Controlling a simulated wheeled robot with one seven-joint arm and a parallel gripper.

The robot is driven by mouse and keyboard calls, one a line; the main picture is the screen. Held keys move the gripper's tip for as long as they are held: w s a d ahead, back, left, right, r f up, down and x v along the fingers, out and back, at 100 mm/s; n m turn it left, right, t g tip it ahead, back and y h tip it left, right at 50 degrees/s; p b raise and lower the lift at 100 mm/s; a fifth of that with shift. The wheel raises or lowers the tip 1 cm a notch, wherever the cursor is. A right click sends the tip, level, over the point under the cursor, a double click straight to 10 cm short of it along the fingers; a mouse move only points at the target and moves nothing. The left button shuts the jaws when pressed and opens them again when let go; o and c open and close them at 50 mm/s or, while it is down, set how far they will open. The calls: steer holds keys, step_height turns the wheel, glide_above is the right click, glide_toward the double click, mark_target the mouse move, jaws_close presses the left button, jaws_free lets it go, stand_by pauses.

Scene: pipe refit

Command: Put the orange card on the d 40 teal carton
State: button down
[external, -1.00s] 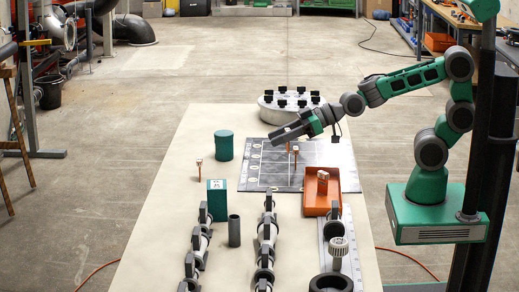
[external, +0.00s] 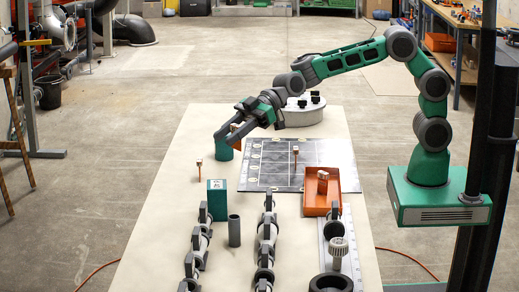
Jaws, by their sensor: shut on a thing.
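The orange card (external: 237,144) shows as a small orange patch under my gripper (external: 224,134). My gripper is shut on it and holds it above the table, in front of the teal round canister's upper right side in the picture. Most of the card is hidden by the fingers. The teal carton (external: 217,205) stands upright on the table, nearer the camera and a little left of my gripper. It has a small white label near its top, too small to read surely. The carton and my gripper are apart.
The teal canister (external: 223,154) stands behind the carton. A dark gridded mat (external: 275,176), an orange tray (external: 318,209), a grey tube (external: 234,231) and pipe rows (external: 267,232) lie right. Table left of the carton is clear.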

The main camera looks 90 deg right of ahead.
steer(key=w+f, duration=0.2)
steer(key=w+a+f, duration=0.1)
steer(key=f, duration=0.1)
steer(key=w+f, duration=0.2)
steer(key=shift+w+a+f+p, duration=0.2)
steer(key=shift+w+a+p, duration=0.1)
steer(key=shift+a+p, duration=0.1)
step_height(320, 180, down, 3)
steer(key=shift+r+p, duration=0.15)
steer(key=shift+p, duration=0.3)
